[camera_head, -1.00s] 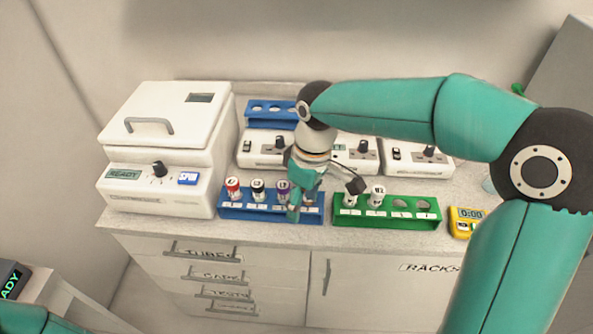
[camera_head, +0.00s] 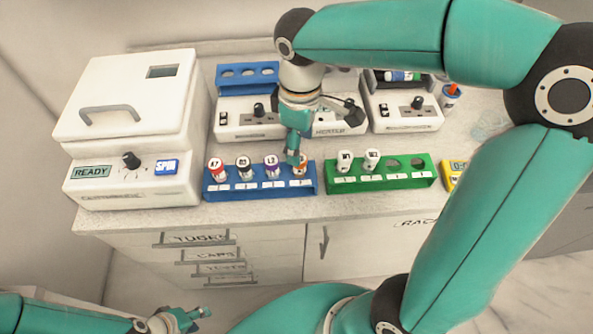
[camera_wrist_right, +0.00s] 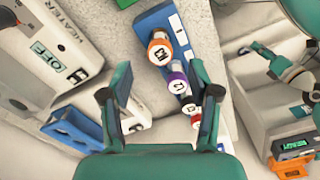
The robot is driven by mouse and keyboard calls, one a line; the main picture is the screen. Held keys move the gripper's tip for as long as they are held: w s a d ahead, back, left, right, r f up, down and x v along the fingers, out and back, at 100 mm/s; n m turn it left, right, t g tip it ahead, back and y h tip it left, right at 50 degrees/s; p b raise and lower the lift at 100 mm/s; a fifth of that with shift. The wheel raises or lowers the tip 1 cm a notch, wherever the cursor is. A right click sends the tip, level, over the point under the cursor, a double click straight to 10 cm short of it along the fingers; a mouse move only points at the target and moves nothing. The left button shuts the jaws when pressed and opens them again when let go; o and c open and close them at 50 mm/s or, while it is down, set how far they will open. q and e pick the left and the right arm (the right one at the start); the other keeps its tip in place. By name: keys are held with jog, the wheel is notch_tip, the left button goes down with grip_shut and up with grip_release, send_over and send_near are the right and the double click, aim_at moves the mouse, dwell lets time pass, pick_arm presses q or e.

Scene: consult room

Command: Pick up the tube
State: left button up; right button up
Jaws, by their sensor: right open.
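The blue rack (camera_head: 262,188) stands on the counter and holds upright tubes with red (camera_head: 216,168), black (camera_head: 243,166), purple (camera_head: 271,166) and orange (camera_head: 302,166) caps. My right gripper (camera_head: 322,136) is open and empty above and behind the rack's right end. One finger hangs beside the orange-capped tube in the head view; whether they touch is unclear. In the right wrist view, the orange cap (camera_wrist_right: 160,50) shows ahead between the open fingers (camera_wrist_right: 158,85), with the other caps nearer the right finger. My left gripper (camera_head: 188,318) is low at the bottom, its jaw state unclear.
A green rack (camera_head: 382,182) holds two white-capped tubes (camera_head: 345,160) and has empty holes. The white centrifuge (camera_head: 130,140) stands left. An empty blue rack (camera_head: 247,75) and heaters (camera_head: 245,118) stand behind. A yellow timer (camera_head: 455,175) lies right.

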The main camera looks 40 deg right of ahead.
aim_at(299, 170)
jog(key=shift+w+f+p, duration=0.1)
jog(key=shift+f+p, duration=0.35)
jog(key=shift+f, duration=2.75)
jog(key=c, duration=1.1)
jog(key=shift+o, duration=0.2)
jog(key=shift+r, duration=0.1)
